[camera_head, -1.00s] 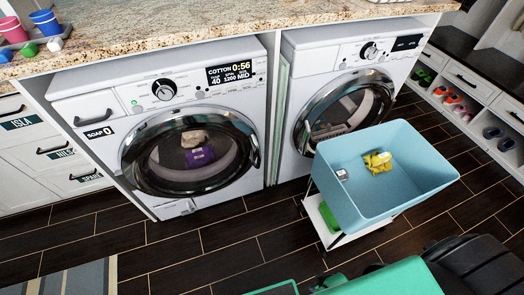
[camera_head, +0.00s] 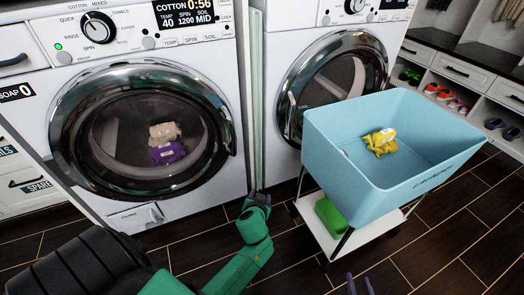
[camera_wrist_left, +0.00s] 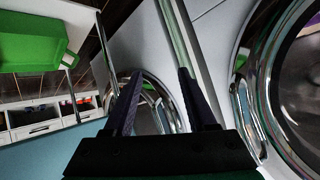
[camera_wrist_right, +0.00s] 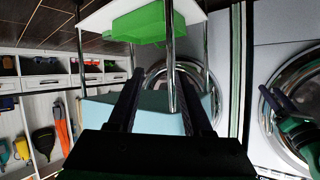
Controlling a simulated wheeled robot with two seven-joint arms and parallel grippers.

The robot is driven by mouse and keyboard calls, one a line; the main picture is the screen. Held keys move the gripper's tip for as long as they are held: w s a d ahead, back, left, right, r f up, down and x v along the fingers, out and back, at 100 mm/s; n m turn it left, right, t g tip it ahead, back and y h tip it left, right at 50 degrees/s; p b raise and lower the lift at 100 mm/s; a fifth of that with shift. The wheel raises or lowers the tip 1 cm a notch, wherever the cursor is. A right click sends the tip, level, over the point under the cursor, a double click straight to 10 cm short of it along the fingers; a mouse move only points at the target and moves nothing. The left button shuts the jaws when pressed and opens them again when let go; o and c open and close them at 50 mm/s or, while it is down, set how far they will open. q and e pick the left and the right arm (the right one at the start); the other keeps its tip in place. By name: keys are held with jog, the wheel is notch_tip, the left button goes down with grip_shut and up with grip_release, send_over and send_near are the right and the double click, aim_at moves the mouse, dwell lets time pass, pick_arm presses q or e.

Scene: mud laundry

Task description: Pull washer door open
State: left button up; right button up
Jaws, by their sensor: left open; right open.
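The left washer's round door (camera_head: 222,110), with a dark window and wide chrome ring, looks shut in the head view. Behind its glass lie a beige packet (camera_head: 165,131) and a purple packet (camera_head: 169,153). My left gripper (camera_head: 258,198) is just right of and below this door, in front of the gap between the machines. In the left wrist view its fingers (camera_wrist_left: 157,78) are apart and empty, with the chrome door ring (camera_wrist_left: 262,85) to the right. My right gripper (camera_head: 360,285) shows only fingertips at the bottom edge; the right wrist view shows them (camera_wrist_right: 158,85) open and empty.
A second front-loader (camera_head: 345,40) stands to the right, its round door looking shut. A blue tub (camera_head: 330,140) holding a yellow packet (camera_head: 380,141) sits on a white cart (camera_head: 370,232) in front of it. A green item (camera_head: 332,217) lies on the cart's lower shelf. Shoe cubbies stand far right.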

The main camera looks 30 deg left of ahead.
pick_arm(q)
jog(key=w+a+r+n+t+y+b, duration=0.1)
jog(key=w+a+n+y+b, duration=0.1)
jog(key=b, duration=0.3)
pick_arm(e)
jog(key=w+a+r+t+y+b, duration=0.1)
jog(key=w+a+t+y+b, duration=0.1)
jog(key=w+a+t+b, duration=0.15)
pick_arm(q)
jog(key=n+t+y+b, duration=0.2)
jog(key=n+y+b, duration=0.2)
jog(key=n+y, duration=0.2)
send_near(235, 140)
jog(key=x, duration=0.5)
jog(key=shift+a+r, duration=0.2)
jog(key=shift+a, duration=0.05)
jog(key=x, duration=0.5)
jog(key=shift+w+a+b, duration=0.2)
jog(key=shift+w+b, duration=0.1)
jog(key=shift+b, duration=0.1)
grip_shut()
pick_arm(e)
notch_tip(235, 140, up, 23)
jog(key=w+t+y, duration=0.2)
jog(key=t, duration=0.5)
jog(key=shift+d+f, duration=0.15)
jog(key=shift+d, duration=0.25)
